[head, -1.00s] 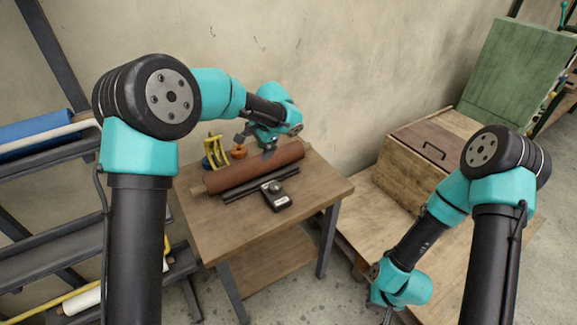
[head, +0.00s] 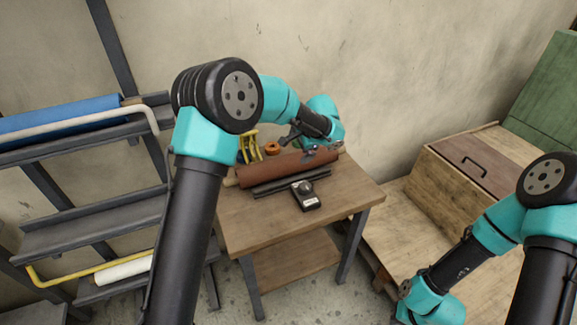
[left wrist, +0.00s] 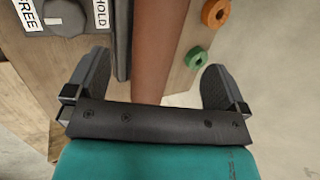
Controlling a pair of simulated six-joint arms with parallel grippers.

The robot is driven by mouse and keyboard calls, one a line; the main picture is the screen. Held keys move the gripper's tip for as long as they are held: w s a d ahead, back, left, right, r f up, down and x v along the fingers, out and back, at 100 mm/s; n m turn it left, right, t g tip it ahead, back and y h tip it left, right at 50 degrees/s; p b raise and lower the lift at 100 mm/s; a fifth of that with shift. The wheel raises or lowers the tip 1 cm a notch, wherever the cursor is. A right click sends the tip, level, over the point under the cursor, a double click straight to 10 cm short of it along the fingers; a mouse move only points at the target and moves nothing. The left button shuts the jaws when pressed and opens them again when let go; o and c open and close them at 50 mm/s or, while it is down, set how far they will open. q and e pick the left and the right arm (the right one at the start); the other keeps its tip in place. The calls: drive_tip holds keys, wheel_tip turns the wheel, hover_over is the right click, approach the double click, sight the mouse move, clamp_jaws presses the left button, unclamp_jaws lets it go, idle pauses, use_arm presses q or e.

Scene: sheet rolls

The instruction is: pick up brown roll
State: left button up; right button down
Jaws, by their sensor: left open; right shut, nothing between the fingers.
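The brown roll (head: 268,171) lies across the wooden table beside a dark rail. Its pale core end shows at the left. My left gripper (head: 301,147) is open over the roll's right part. In the left wrist view my left gripper (left wrist: 156,72) has its two fingers spread, with the brown roll (left wrist: 158,40) running between them. The fingers are not closed on it. Whether they touch it cannot be told. My right arm shows at the lower right of the head view, but its fingers are out of the picture.
A dark rail (head: 290,182) and a black knob device (head: 306,195) lie in front of the roll. An orange ring (head: 272,148) and a yellow stand (head: 250,148) are behind it. A rack with a blue roll (head: 60,118) stands left; a wooden box (head: 465,185) stands right.

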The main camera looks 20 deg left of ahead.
sight(291, 158)
use_arm(q)
drive_tip(key=shift+x, duration=2.75)
drive_tip(key=shift+x, duration=2.65)
drive_tip(key=shift+s, duration=0.2)
drive_tip(key=shift+c, duration=0.2)
drive_tip(key=c, duration=1.4)
drive_tip(key=shift+r, duration=0.15)
drive_tip(key=shift+c, duration=0.3)
drive_tip(key=shift+w+r, duration=0.1)
drive_tip(key=shift+r, duration=0.05)
